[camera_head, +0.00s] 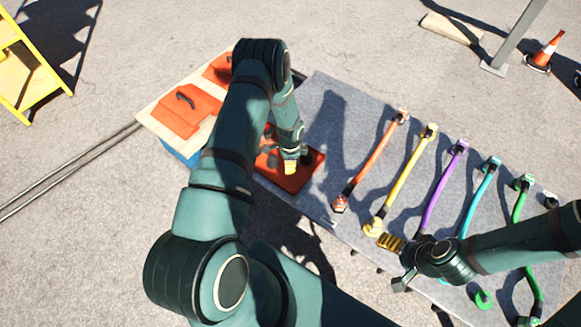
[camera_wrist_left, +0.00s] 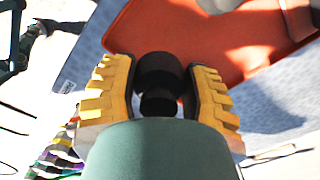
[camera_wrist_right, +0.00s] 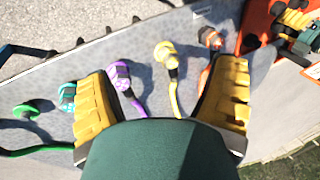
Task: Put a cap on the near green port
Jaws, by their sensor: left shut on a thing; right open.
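My left gripper (camera_head: 291,167) is over the orange tray (camera_head: 316,160) on the left of the table. In the left wrist view its yellow fingers are shut on a black cap (camera_wrist_left: 158,75). Other dark caps (camera_head: 272,162) lie in the tray, partly hidden by my arm. The near green port (camera_head: 484,299) is at the table's near right; it also shows in the right wrist view (camera_wrist_right: 27,111). The green cable (camera_head: 531,287) lies beside it, apart from it. My right gripper (camera_head: 391,262) is open and empty over the near edge, left of the green port.
Orange (camera_head: 373,158), yellow (camera_head: 405,177), purple (camera_head: 437,193) and teal (camera_head: 474,205) cables run across the grey table (camera_head: 330,110). Orange boxes (camera_head: 186,110) stand on a wooden top at the left. My right forearm passes above the table's right part.

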